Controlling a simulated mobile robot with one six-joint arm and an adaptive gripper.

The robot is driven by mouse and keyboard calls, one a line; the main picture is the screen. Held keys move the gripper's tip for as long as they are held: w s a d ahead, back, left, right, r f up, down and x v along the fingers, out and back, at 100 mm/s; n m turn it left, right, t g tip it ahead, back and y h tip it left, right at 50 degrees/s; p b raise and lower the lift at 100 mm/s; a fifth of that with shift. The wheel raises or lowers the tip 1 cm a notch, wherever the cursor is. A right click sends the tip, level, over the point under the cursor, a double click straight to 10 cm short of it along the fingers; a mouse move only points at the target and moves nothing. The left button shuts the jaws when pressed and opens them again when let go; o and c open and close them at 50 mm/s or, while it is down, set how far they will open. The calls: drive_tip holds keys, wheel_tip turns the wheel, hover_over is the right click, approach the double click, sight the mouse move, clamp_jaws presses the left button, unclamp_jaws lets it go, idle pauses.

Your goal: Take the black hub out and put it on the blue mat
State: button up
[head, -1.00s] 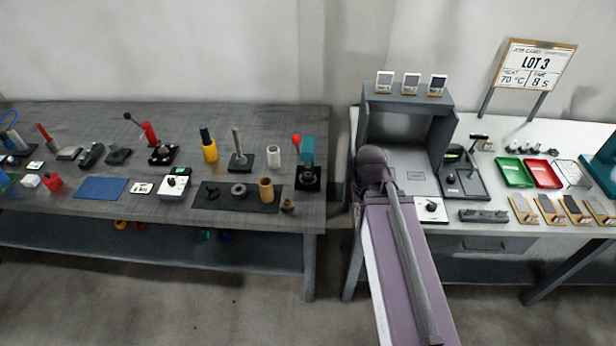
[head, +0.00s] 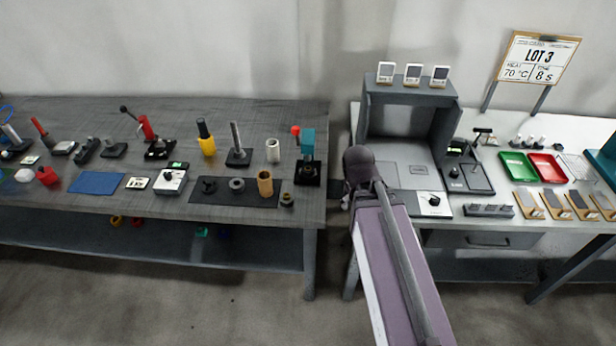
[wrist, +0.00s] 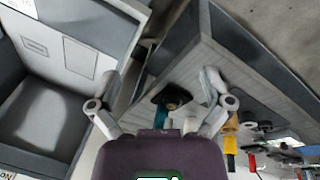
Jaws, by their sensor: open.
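A small black round piece (head: 208,186), which looks like the black hub, is on the dark mat (head: 222,199) of the left bench, left of a grey ring (head: 237,184). Whether it sits in anything is too small to tell. The blue mat (head: 97,183) lies further left and looks bare. My gripper (wrist: 160,82) is open and empty in the wrist view, fingers wide apart. In the head view my arm hides most of it, at the gap between the two benches, well right of the black piece and the blue mat.
A teal press (head: 308,143) with a red knob stands at the left bench's right end, near my gripper. A tan cylinder (head: 265,184) and a brass piece (head: 287,199) are beside it. A grey open box (head: 407,120) stands on the right bench. Floor in front is clear.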

drive_tip(key=w+a+f+n+t+h+b, duration=0.1)
drive_tip(key=w+a+f+n+t+b, duration=0.15)
drive_tip(key=w+f+n+b, duration=0.35)
drive_tip(key=n+t+b, duration=0.8)
drive_tip(key=n+b, duration=0.4)
drive_tip(key=n, duration=1)
approach(308, 168)
drive_tip(key=shift+y, duration=0.3)
drive_tip(key=s, duration=0.1)
drive_tip(key=s+d, duration=0.1)
drive_tip(key=s, duration=0.2)
drive_tip(key=shift+s+d+r, duration=0.1)
drive_tip(key=shift+d+r, duration=0.15)
drive_tip(key=shift+r, duration=0.15)
drive_tip(key=shift+a+r+n+t+b, duration=0.15)
drive_tip(key=shift+a+n+t+b, duration=0.3)
drive_tip(key=shift+a+n, duration=0.3)
drive_tip(key=shift+d, duration=0.1)
drive_tip(key=shift+b+x, duration=1.6)
drive_tip(key=shift+x, duration=2.85)
